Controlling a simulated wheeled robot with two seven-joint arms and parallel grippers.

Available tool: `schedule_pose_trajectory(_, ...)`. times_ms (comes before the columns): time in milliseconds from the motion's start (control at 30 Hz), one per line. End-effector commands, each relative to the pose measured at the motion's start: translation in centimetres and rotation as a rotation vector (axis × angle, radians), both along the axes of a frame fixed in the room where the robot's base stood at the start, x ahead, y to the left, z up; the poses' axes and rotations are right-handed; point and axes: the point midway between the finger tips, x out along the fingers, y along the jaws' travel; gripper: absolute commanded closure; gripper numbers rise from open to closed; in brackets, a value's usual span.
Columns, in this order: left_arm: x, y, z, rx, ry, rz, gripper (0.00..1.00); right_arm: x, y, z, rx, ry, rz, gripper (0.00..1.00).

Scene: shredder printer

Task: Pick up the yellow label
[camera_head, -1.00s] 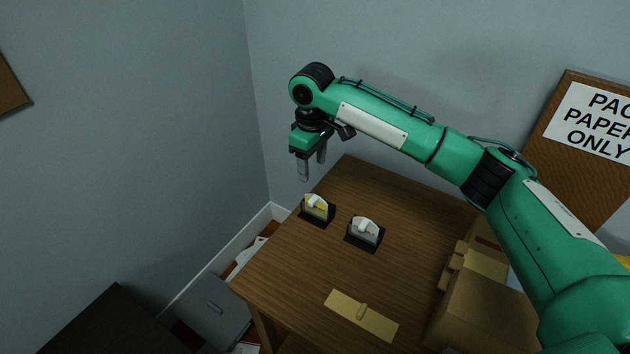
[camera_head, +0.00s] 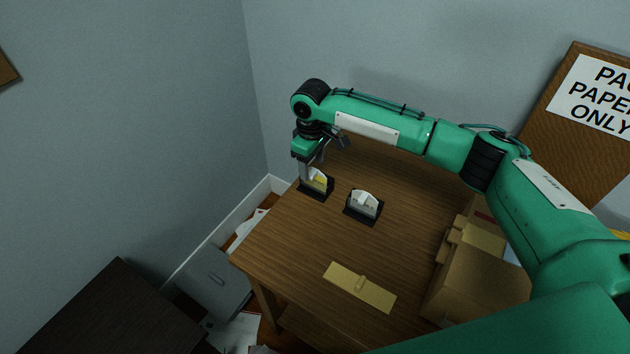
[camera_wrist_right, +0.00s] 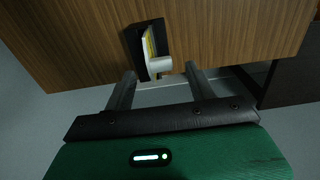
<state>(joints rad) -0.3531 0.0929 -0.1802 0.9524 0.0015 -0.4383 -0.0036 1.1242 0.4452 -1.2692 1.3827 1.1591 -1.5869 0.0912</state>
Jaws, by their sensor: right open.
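The yellow label (camera_head: 320,180) sits in a small black holder (camera_head: 316,192) with a whitish front piece, near the far left edge of the wooden table. It also shows in the right wrist view as a thin yellow strip (camera_wrist_right: 148,44) beside a whitish cylinder. My right gripper (camera_head: 311,174) is open and points down at the holder, its fingers partly overlapping it in the head view. In the right wrist view the two fingers (camera_wrist_right: 163,78) are apart, with the holder just beyond and between their tips. Nothing is between the fingers that I can see as gripped. My left gripper is not in view.
A similar holder with a whitish label (camera_head: 363,206) stands to the right on the table (camera_head: 290,250). A flat yellow-tan piece (camera_head: 360,287) lies near the front. A cardboard box (camera_head: 478,280) stands at the right. Walls close in behind and left.

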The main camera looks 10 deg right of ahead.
Motion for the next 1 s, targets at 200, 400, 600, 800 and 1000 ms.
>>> schedule_pose_trajectory(200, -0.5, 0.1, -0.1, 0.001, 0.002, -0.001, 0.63, 0.0, 0.0, -2.3, -0.001, 0.001, 0.000, 0.43)
schedule_pose_trajectory(400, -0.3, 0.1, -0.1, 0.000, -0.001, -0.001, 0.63, 0.0, 0.0, -2.5, 0.000, 0.000, 0.001, 0.43)
schedule_pose_trajectory(600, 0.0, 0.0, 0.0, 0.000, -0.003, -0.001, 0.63, 0.0, 0.0, -2.4, 0.000, 0.000, 0.001, 0.75)
schedule_pose_trajectory(800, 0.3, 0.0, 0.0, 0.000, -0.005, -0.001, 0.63, 0.0, 0.0, -2.4, 0.000, 0.000, 0.001, 0.83)
schedule_pose_trajectory(1000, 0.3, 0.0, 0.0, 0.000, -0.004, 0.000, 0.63, 0.0, 0.0, -2.2, -0.001, -0.001, 0.000, 0.83)
